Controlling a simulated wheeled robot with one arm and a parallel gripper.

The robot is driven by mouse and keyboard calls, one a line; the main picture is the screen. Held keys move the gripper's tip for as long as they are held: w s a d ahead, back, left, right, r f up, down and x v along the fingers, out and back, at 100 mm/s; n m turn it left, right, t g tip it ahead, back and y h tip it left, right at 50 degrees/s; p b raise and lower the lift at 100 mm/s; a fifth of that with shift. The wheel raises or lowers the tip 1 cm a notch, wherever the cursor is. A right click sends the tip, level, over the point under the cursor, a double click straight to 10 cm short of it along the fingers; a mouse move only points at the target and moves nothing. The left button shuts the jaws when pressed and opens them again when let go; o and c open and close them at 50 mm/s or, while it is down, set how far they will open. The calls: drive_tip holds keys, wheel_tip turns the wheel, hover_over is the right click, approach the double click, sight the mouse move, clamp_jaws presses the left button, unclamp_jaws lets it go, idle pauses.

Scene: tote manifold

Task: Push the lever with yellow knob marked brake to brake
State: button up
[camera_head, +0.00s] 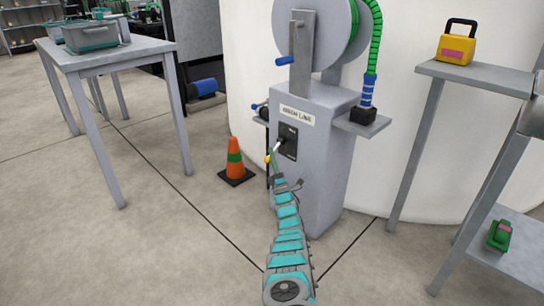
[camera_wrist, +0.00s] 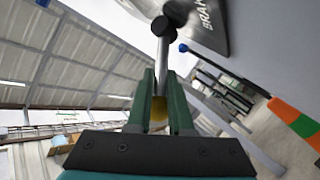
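The brake lever (camera_head: 277,147) is a metal rod on a dark plate (camera_head: 288,141) on the grey hose-reel stand. It slants down to the left and ends in a yellow knob (camera_head: 267,158). In the wrist view the rod (camera_wrist: 162,60) runs from a dark pivot (camera_wrist: 163,26) down between the green fingers of my gripper (camera_wrist: 160,78). The yellow knob (camera_wrist: 158,116) fills the gap between the fingers, deep in the gripper, partly hidden. My gripper appears shut on it. The dark plate with part of the word BRAKE (camera_wrist: 207,20) is above right.
The stand (camera_head: 321,165) carries a reel (camera_head: 342,32) with a blue-handled crank and a green hose. An orange cone (camera_head: 235,160) stands left of it. Tables (camera_head: 110,55) are at left and right (camera_head: 480,78).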

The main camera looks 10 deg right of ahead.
drive_tip(key=o, duration=0.4)
drive_tip(key=shift+a+f, duration=0.25)
drive_tip(key=shift+a, duration=0.5)
drive_tip(key=shift+o, duration=0.2)
drive_tip(key=shift+d, duration=0.35)
drive_tip(key=v, duration=0.7)
drive_tip(key=shift+s+f+p, duration=0.25)
drive_tip(key=shift+p, duration=0.1)
drive_tip(key=shift+a, duration=0.1)
